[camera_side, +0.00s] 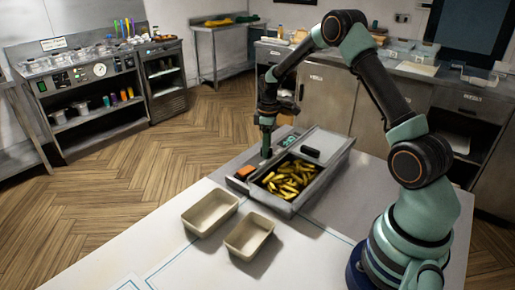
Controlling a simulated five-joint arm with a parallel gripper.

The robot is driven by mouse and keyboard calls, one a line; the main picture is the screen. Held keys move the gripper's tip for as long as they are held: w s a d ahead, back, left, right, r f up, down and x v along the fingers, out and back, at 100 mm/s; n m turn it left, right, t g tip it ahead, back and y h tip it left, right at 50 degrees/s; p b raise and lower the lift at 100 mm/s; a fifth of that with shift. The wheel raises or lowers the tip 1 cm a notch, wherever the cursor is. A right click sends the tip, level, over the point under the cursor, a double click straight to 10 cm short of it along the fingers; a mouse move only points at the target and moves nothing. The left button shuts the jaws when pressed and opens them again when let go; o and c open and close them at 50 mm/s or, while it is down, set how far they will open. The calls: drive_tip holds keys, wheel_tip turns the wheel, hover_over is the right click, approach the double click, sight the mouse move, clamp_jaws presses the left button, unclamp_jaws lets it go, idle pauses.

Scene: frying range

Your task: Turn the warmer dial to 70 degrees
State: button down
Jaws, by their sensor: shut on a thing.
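The warmer (334,152) is a long grey metal unit on the white table, with a bin full of yellow fries (288,179). My gripper (266,153) points straight down at the warmer's back left side, beside the bin. It is shut on what appears to be the dial. The dial is mostly hidden by the fingers, and its markings and angle are too small to read. A small green panel (290,140) lies just right of my gripper, and an orange-red piece (244,172) lies to its left on the unit.
Two empty beige trays (209,212) and (249,236) stand on the table in front of the warmer. A black handle-like piece (311,151) sits on the unit's right part. The table's front left is clear. Counters and shelves stand far back.

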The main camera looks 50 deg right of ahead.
drive_tip(key=shift+w+a+r, duration=0.1)
drive_tip(key=shift+c, duration=1.6)
unclamp_jaws()
wheel_tip(320, 180, up, 12)
drive_tip(key=shift+s, duration=0.2)
